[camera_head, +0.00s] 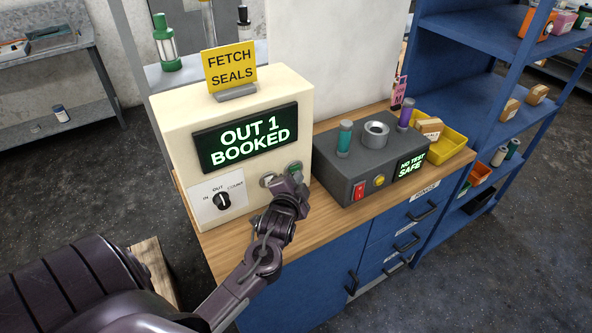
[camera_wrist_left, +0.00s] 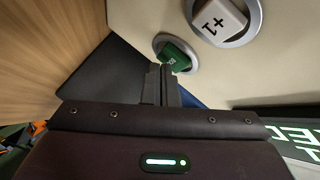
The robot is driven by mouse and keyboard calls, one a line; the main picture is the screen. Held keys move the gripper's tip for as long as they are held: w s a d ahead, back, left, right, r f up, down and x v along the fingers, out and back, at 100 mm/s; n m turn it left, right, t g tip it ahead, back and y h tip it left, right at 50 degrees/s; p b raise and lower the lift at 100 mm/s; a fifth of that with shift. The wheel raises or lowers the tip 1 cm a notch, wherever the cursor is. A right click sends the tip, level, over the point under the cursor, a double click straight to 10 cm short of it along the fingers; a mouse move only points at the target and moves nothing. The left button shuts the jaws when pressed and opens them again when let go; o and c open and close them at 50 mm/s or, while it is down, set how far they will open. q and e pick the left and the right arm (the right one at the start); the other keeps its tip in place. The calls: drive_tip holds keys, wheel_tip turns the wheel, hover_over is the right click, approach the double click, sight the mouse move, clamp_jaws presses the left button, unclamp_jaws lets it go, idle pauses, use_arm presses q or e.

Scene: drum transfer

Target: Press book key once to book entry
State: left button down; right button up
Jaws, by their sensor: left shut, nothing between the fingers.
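The cream box (camera_head: 165,133) stands on the wooden bench, and its display (camera_head: 246,137) reads "OUT 1 BOOKED". Its green key, with lettering too small to read, shows in the left wrist view (camera_wrist_left: 175,58) inside a metal ring. A white "+1" key (camera_wrist_left: 219,20) sits beside it. My left gripper (camera_head: 294,181) is shut and empty at the box's lower right front. In the left wrist view its fingertips (camera_wrist_left: 164,72) are right at the green key's edge; I cannot tell whether they touch it. My right gripper is not in view.
A dial (camera_head: 222,201) is at the box's lower left, and a "FETCH SEALS" sign (camera_head: 230,68) stands on top. A grey tester (camera_head: 345,182) with a "NO TEST SAFE" display stands close on the right. A yellow tray (camera_head: 453,145) is behind it.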

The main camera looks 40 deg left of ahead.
use_arm(q)
drive_tip(key=shift+s+d, duration=0.1)
drive_tip(key=shift+d, duration=0.05)
drive_tip(key=d+p, duration=0.1)
drive_tip(key=s+d+p, duration=0.1)
drive_tip(key=d, duration=0.1)
drive_tip(key=s+d+p, duration=0.1)
drive_tip(key=d, duration=0.1)
drive_tip(key=shift+s+d, duration=0.1)
drive_tip(key=shift+d, duration=0.15)
idle(0.9)
